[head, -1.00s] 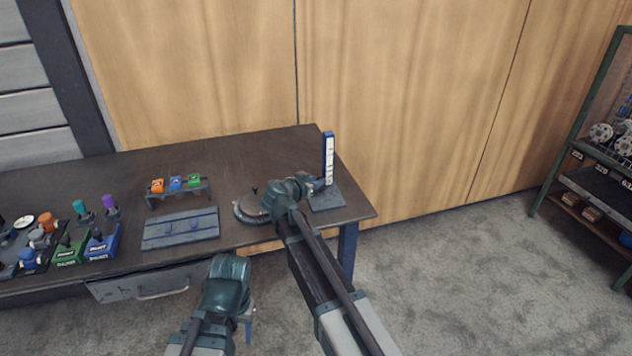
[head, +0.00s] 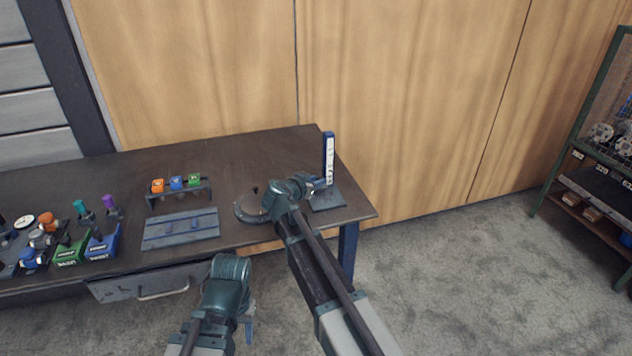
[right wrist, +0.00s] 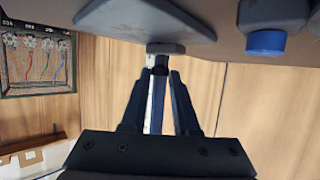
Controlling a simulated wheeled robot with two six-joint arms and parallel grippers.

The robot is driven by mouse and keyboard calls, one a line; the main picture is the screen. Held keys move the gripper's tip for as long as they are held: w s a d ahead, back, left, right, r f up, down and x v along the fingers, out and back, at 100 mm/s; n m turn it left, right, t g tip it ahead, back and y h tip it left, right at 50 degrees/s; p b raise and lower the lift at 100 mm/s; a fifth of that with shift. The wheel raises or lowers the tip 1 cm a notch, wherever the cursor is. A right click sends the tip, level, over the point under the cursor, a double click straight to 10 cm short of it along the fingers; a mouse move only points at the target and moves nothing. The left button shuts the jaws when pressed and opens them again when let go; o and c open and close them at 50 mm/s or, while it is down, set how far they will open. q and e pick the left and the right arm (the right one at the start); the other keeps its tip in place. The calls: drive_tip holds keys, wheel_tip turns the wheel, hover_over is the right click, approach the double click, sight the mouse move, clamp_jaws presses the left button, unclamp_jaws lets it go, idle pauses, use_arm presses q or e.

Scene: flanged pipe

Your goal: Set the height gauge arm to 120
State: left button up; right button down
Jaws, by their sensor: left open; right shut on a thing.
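The height gauge (head: 329,160) stands at the right end of the workbench, a blue upright with a white scale on a dark base plate (head: 327,199). My right gripper (head: 318,186) is at the lower part of the upright, shut on the gauge arm, which is mostly hidden by the jaws. In the right wrist view my right gripper (right wrist: 157,78) has its fingers either side of a small dark part, with the blue and white upright between them. The scale numbers are too small to read. My left gripper (head: 248,324) is open and empty, in front of the bench.
The workbench (head: 240,155) also holds a round grey part (head: 248,207) left of my right gripper, a small rack with coloured blocks (head: 177,184), a dark flat board (head: 180,229), and blue and green bins (head: 103,243) at left. A shelf rack (head: 590,160) stands far right.

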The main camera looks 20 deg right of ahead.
use_arm(q)
drive_tip(key=shift+r, duration=0.1)
use_arm(e)
drive_tip(key=shift+r, duration=0.1)
drive_tip(key=p, duration=1.2)
approach(325, 145)
drive_tip(key=x, duration=0.4)
use_arm(q)
wheel_tip(325, 145, up, 12)
use_arm(e)
drive_tip(key=shift+w, duration=0.1)
drive_tip(key=c, duration=0.7)
unclamp_jaws()
drive_tip(key=shift+o, duration=0.2)
